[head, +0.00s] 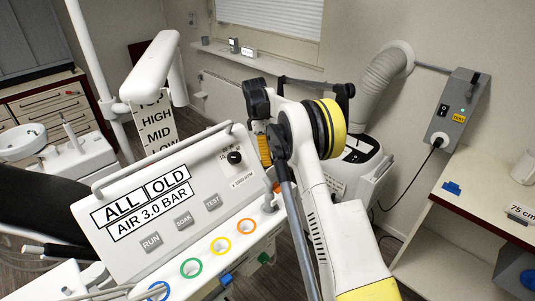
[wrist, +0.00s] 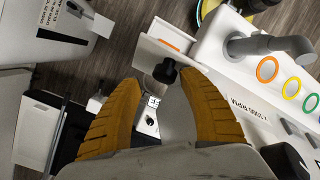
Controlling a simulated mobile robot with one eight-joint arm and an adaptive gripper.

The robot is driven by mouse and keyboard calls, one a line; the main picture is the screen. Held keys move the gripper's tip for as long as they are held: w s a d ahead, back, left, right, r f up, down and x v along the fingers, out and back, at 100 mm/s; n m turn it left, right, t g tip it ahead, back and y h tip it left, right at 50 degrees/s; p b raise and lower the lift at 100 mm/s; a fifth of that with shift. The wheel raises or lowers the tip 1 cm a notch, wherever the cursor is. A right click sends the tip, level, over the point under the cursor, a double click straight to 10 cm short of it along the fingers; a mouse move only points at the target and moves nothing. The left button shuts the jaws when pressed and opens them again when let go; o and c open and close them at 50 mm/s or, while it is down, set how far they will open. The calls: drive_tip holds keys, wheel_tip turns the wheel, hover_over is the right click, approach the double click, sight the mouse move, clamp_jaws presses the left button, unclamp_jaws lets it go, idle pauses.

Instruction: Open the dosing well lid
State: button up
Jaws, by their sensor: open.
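My gripper (wrist: 160,84) is open, with its two orange-brown fingers spread and pointing away from the wrist camera. Between and just beyond the fingertips is a black knob (wrist: 165,71) beside a pale plate (wrist: 176,112). I cannot tell for certain whether this is the dosing well lid, or whether the fingers touch it. A small white part with a dark round mark (wrist: 150,121) shows between the fingers. In the head view, one orange finger (head: 264,151) shows beside the right end of the white control panel (head: 130,247); my arm hides much of that area.
Blue, green, yellow and orange rings (head: 246,226) line the panel's front ledge. A rail (head: 160,160) runs along its top. A white unit with a grey hose (head: 385,75) stands behind my arm. A counter (head: 480,190) is at the right.

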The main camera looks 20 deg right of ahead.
drive_tip(key=v, duration=1.1)
drive_tip(key=shift+r, duration=0.4)
drive_tip(key=shift+w, duration=0.1)
